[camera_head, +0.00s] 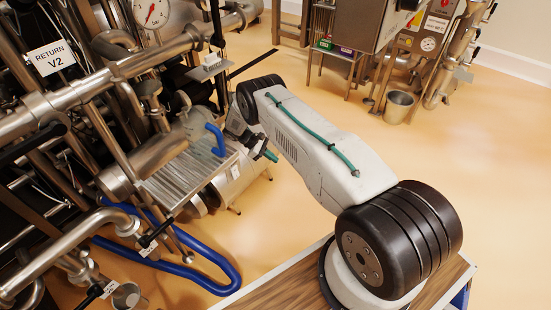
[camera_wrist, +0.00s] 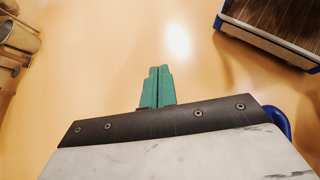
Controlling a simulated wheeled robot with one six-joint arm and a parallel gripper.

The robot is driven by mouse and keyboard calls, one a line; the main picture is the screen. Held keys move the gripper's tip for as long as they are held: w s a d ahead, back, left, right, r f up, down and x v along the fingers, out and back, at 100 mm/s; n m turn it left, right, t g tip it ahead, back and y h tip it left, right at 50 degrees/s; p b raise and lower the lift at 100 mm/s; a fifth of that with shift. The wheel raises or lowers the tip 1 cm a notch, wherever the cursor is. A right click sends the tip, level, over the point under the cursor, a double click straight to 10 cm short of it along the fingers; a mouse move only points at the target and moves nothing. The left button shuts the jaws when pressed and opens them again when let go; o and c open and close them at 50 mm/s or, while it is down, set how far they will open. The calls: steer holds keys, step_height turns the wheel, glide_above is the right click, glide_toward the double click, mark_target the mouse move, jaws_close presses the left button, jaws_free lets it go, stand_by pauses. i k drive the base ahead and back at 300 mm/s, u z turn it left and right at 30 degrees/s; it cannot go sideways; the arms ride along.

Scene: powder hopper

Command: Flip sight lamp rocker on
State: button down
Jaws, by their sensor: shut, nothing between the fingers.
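I cannot make out the sight lamp rocker in either view. My gripper (camera_head: 270,156) has green fingers and hangs over the floor near the ribbed metal plate in the head view. In the wrist view my gripper (camera_wrist: 157,72) is shut, its two fingers side by side with nothing between them. Only floor shows just beyond the fingertips.
Dense steel piping (camera_head: 110,72) fills the left, with a gauge (camera_head: 151,12) and a blue hose (camera_head: 205,262). A steel box on legs (camera_head: 367,25), a labelled panel (camera_head: 427,30) and a metal bucket (camera_head: 398,106) stand at the back right. The middle floor is open.

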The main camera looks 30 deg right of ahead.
mark_target(234, 171)
steer(key=k, duration=1.05)
steer(key=u, duration=0.05)
